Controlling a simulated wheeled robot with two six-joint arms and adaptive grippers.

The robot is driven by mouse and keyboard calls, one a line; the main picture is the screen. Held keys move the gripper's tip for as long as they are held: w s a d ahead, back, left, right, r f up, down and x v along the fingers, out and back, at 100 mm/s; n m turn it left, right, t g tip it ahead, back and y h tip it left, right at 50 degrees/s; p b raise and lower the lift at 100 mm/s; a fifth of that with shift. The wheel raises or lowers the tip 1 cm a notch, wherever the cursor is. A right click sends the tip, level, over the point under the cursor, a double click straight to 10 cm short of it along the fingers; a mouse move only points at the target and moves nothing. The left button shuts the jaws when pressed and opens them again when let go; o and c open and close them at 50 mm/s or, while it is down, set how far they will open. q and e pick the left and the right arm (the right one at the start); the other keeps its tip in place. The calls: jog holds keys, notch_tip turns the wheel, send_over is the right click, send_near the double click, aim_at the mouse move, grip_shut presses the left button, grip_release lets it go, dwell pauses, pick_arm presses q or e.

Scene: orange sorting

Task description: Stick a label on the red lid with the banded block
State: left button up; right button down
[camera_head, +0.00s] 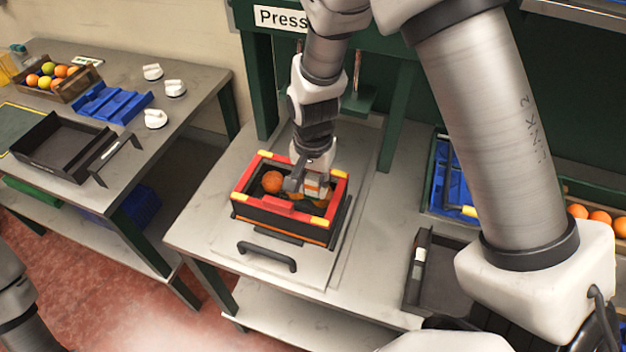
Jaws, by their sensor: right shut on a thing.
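The red lid (278,205), an open red frame with yellow corners, lies on a black crate on the middle table. An orange (272,181) shows through its opening. My right gripper (306,185) points down over the right half of the lid. It is shut on the banded block (316,189), which has pale and orange bands. The fingers partly hide the block, and I cannot tell whether it touches the lid. No label on the lid can be made out. My left gripper is out of view.
A green press frame (258,75) stands behind the crate. A drawer handle (266,256) is in front. A black tray (417,270) and blue bin (451,188) are to the right. The left table holds a fruit crate (52,88), blue rack (112,103) and black tray (62,150).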

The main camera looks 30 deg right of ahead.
jog(key=shift+w, duration=0.1)
jog(key=shift+f+b, duration=0.3)
jog(key=shift+f, duration=0.25)
dwell(0.7)
jog(key=shift+f, duration=0.1)
dwell(1.2)
notch_tip(320, 180, up, 7)
jog(key=p, duration=0.7)
jog(key=shift+p, duration=0.4)
